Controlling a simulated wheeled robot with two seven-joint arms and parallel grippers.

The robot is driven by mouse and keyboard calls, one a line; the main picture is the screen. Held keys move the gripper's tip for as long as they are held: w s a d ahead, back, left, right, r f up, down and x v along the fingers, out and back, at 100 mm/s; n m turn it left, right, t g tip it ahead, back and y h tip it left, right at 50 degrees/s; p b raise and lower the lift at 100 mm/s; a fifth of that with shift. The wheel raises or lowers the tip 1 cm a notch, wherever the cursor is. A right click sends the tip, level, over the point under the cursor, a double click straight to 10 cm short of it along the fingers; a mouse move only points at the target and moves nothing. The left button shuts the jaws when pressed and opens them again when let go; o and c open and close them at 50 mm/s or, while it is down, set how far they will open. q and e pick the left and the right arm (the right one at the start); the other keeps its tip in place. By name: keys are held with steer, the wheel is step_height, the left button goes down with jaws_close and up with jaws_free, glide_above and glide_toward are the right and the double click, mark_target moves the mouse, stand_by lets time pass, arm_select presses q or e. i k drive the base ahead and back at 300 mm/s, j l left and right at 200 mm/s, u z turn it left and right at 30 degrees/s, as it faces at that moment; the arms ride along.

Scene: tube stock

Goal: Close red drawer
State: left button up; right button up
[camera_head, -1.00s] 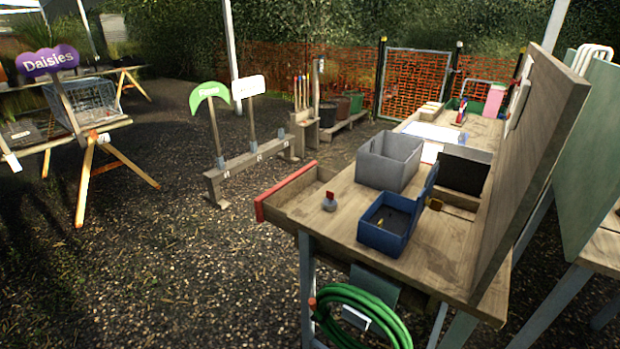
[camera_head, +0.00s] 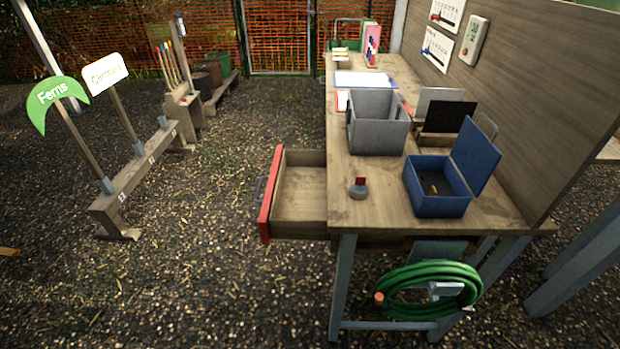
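The red drawer (camera_head: 270,196) is pulled out from the left side of the wooden workbench (camera_head: 385,196). It has a red front panel, a grey handle (camera_head: 260,190) on its outer face and a wooden tray (camera_head: 302,192) that looks empty. Neither of my grippers shows in the head view.
A grey bin (camera_head: 378,132), an open blue box (camera_head: 437,200) and a small grey weight with a red tag (camera_head: 359,190) stand on the bench. A green hose (camera_head: 410,309) hangs at its near end. Open gravel (camera_head: 200,270) lies left of the drawer. A sign rail (camera_head: 140,180) stands farther left.

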mark_target(293, 203)
steer(key=i+j+z, duration=0.3)
steer(key=j, duration=0.3)
steer(key=j+z, duration=0.3)
steer(key=j, duration=0.3)
steer(key=j+z, duration=0.35)
steer(key=j, duration=0.3)
steer(key=i+j+z, duration=0.15)
steer(key=i, duration=0.3)
steer(key=i+j+z, duration=0.15)
steer(key=i+j, duration=0.25)
steer(key=z, duration=0.1)
